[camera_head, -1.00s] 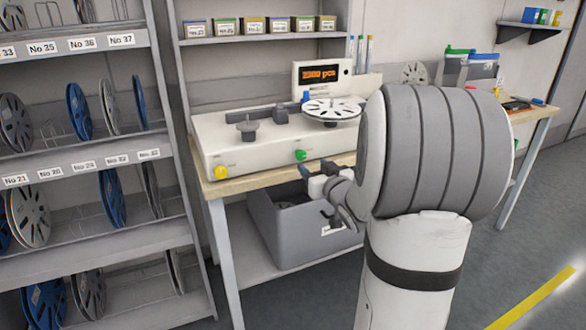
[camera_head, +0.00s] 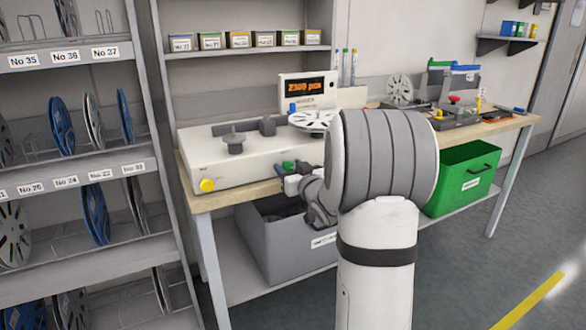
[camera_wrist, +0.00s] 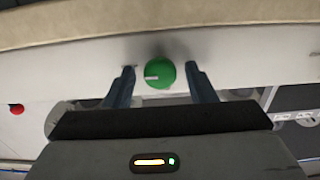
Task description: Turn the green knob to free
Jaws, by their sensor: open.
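The green knob (camera_head: 288,166) is on the front face of the white counting machine (camera_head: 215,170), low down and partly hidden by my gripper (camera_head: 283,171). In the wrist view the green knob (camera_wrist: 160,73) is round, with a white mark pointing to the picture's left. My gripper (camera_wrist: 160,72) is open there, one dark finger on each side of the knob. A gap shows between each finger and the knob, so neither looks to be touching it.
A yellow knob (camera_head: 207,185) sits at the machine's left front corner. The machine stands on a wooden-topped bench, with a grey bin (camera_head: 275,245) and a green crate (camera_head: 462,180) on its lower shelf. A reel rack (camera_head: 80,150) stands at left.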

